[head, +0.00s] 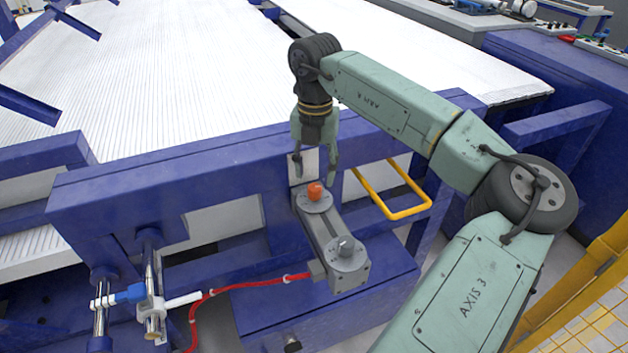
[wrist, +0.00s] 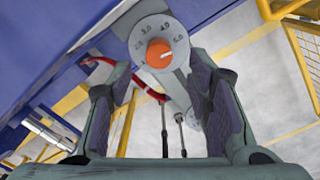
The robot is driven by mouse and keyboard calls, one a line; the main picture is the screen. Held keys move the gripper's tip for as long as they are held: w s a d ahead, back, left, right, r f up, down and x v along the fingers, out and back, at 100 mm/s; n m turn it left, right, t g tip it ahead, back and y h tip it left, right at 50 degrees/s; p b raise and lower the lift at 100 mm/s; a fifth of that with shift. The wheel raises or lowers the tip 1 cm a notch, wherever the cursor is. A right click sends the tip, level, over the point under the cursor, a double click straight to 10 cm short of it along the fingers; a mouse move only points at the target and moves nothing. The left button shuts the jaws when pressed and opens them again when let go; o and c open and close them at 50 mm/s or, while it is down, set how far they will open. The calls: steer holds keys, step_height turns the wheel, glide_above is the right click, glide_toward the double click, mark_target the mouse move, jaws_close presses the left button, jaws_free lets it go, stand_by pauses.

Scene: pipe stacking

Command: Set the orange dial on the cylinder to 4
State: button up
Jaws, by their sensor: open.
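The orange dial (head: 315,191) sits on a round grey plate at the upper end of the grey cylinder (head: 326,231). In the wrist view the dial (wrist: 158,53) is near the top centre. It has a pale pointer mark toward its right side. Small numerals ring it on the grey scale plate (wrist: 135,38), too small to read surely. My gripper (head: 316,174) points down just above the dial, with its fingers apart. In the wrist view my gripper (wrist: 160,78) shows one finger on each side of the dial, with gaps, not touching it.
A blue frame beam (head: 130,195) runs behind the cylinder. A red hose (head: 215,292) joins the cylinder at the lower left. A yellow handle (head: 405,211) stands to the right.

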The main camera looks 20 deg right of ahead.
mark_target(315, 187)
steer(key=shift+f+p, duration=0.5)
steer(key=shift+f, duration=2.15)
steer(key=shift+c, duration=0.6)
jaws_close()
